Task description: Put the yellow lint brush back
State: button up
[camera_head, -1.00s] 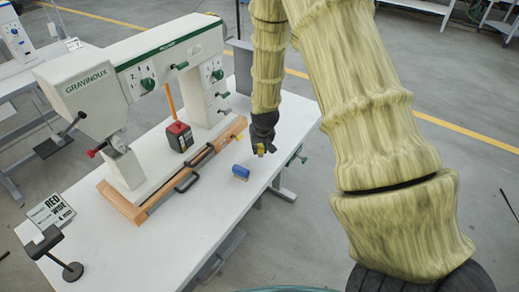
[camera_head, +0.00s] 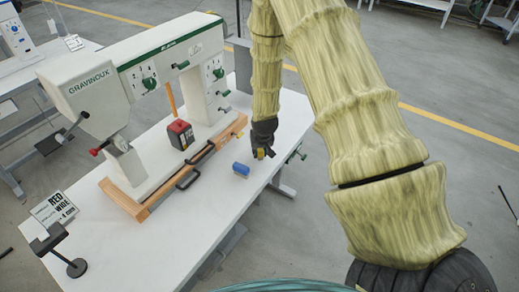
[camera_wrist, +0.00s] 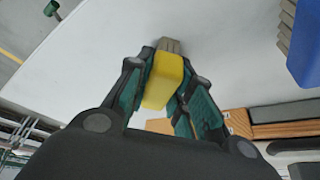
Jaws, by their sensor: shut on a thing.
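The yellow lint brush (camera_wrist: 165,82) is between the fingers of my gripper (camera_wrist: 160,92) in the wrist view, with its grey-brown bristle end pointing away from the palm, toward the white table. In the head view my gripper (camera_head: 263,150) is low over the right part of the table, and a small bit of the yellow brush (camera_head: 261,154) shows at its tips. My gripper is shut on the brush. I cannot tell whether the bristles touch the tabletop.
A blue brush (camera_head: 241,170) lies close by on the white table (camera_head: 215,215).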

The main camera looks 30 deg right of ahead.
jog(key=o, duration=0.9)
jog(key=shift+b+v, duration=1.1)
jog(key=shift+v, duration=5)
jog(key=shift+d, duration=0.1)
